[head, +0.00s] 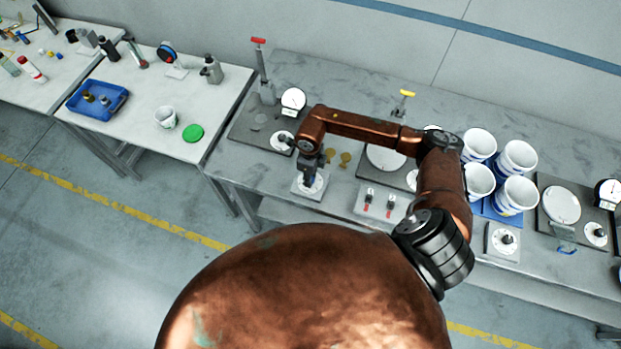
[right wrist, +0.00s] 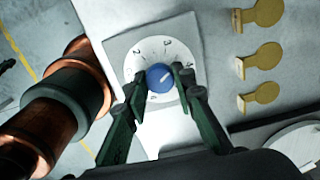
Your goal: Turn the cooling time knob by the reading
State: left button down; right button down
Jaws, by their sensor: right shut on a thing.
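A round blue knob (right wrist: 160,77) with a white pointer line sits in the middle of a white numbered dial (right wrist: 151,50) on a square grey plate (right wrist: 120,42). The pointer line slants to the upper right in the right wrist view. My right gripper (right wrist: 160,82) is shut on the knob, one finger on each side. In the head view my right gripper (head: 308,178) is over this plate (head: 300,192) at the table's front edge and hides most of the knob. A round white gauge (head: 293,99) stands behind it; its reading is too small to tell. My left gripper is not in view.
Yellow round tabs (right wrist: 264,56) stick up beside the plate. A switch box (head: 381,204) with two red-marked switches is to its right. White buckets (head: 516,194), another gauge (head: 608,191) and another knob plate (head: 503,241) are farther right. A side table (head: 232,82) stands left.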

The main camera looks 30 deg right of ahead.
jog(key=m+b, duration=0.2)
jog(key=m, duration=0.7)
jog(key=shift+w+m+b, duration=0.1)
jog(key=shift+m+b, duration=0.2)
jog(key=shift+m, duration=1.2)
jog(key=shift+r, duration=0.1)
jog(key=c, duration=1.6)
grip_release()
notch_tip(320, 180, up, 12)
jog(key=shift+d, duration=0.1)
